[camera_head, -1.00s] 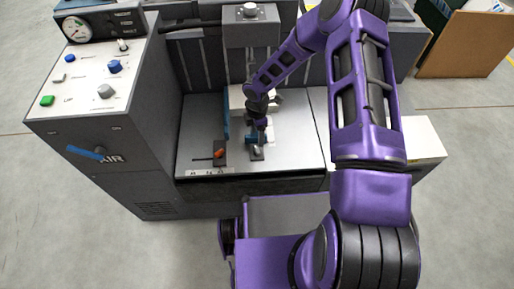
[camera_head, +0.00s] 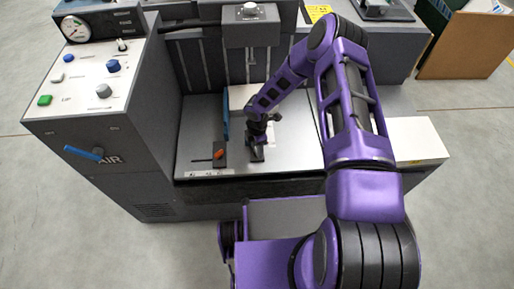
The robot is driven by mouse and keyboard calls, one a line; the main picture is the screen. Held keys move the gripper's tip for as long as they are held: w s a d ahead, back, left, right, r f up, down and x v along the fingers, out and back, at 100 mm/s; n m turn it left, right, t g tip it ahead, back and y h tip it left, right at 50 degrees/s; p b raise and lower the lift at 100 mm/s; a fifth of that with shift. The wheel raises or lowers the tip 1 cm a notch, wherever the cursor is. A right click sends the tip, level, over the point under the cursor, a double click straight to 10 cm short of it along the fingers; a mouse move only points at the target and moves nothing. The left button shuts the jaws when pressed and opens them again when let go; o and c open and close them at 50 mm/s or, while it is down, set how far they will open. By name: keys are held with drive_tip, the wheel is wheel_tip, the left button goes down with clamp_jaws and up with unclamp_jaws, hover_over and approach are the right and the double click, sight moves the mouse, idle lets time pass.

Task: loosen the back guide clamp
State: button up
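A machine bed (camera_head: 300,155) holds an upright blue guide plate (camera_head: 226,117), with pale sheet material beside it. A dark block with an orange lever (camera_head: 219,154) sits at the front left of the bed, by a short dark slot. A second small dark block (camera_head: 257,156) stands to its right, just below my gripper. My gripper (camera_head: 257,142) points down at this block, right of the blue plate. It is small and dark against it, so I cannot tell whether they touch or whether the fingers are open. No clamp labelled as the back one is legible; my arm hides part of the bed.
A control panel (camera_head: 95,85) with knobs, a green button and a gauge stands at the left, with a blue-handled AIR valve (camera_head: 84,154) on its front. A grey machine head (camera_head: 250,30) overhangs the back.

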clamp_jaws()
drive_tip(key=shift+f+n+b, duration=0.15)
drive_tip(key=shift+n+b, duration=0.5)
drive_tip(key=shift+n, duration=0.05)
drive_tip(key=n+b, duration=0.1)
drive_tip(key=n, duration=0.2)
drive_tip(key=shift+n, duration=0.3)
drive_tip(key=shift+o, duration=2.3)
unclamp_jaws()
wheel_tip(320, 180, up, 18)
drive_tip(key=p, duration=0.3)
drive_tip(key=shift+f, duration=0.15)
